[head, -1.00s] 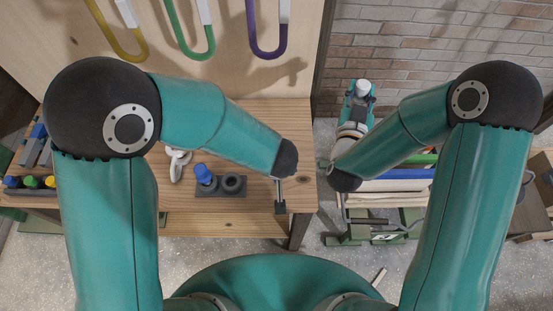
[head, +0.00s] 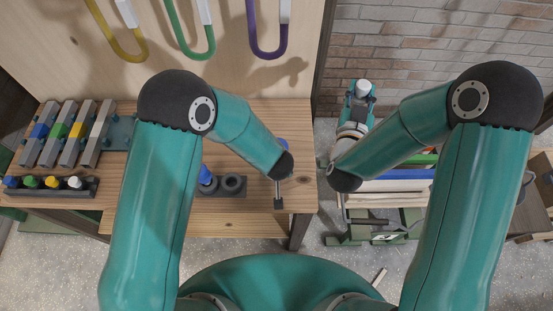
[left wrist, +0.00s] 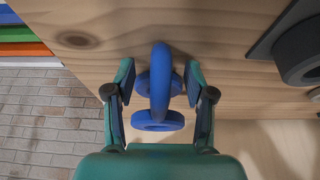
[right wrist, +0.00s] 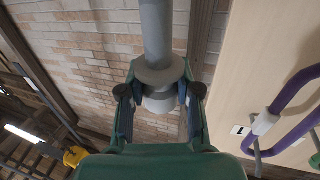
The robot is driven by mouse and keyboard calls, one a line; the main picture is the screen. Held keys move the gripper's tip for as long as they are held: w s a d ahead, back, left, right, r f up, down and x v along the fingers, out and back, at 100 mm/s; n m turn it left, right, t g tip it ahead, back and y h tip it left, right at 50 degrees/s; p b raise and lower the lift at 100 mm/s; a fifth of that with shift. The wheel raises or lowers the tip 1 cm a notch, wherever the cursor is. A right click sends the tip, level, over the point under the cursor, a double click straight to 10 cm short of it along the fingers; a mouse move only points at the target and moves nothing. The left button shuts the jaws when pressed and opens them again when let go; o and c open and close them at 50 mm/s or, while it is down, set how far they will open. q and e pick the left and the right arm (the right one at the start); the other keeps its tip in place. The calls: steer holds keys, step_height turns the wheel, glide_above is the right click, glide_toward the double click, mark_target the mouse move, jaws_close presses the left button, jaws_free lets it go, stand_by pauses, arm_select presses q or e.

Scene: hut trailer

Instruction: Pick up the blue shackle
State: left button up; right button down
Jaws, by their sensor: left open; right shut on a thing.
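The blue shackle (left wrist: 160,85) stands on the wooden bench in the left wrist view, its bow rising between the two fingers of my left gripper (left wrist: 160,76). That gripper is open, with a finger on each side of the shackle and gaps visible. My right gripper (right wrist: 160,95) is shut on a grey flanged rod (right wrist: 156,30). It also shows in the head view (head: 362,98), held out by the brick wall.
The bench (head: 225,222) holds a dark block (head: 232,192) with a blue plug (head: 206,176), and at left a rack (head: 48,187) of coloured pegs. Yellow, green and purple hooks (head: 265,50) hang on the backboard. A stand with coloured boards (head: 395,186) is at right.

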arm_select(q)
steer(key=shift+f, duration=0.1)
jaws_close()
steer(key=shift+w, duration=0.1)
stand_by(0.4)
step_height(320, 180, up, 10)
steer(key=shift+r, duration=0.1)
stand_by(0.4)
steer(key=shift+f, duration=4.5)
steer(key=shift+f, duration=0.15)
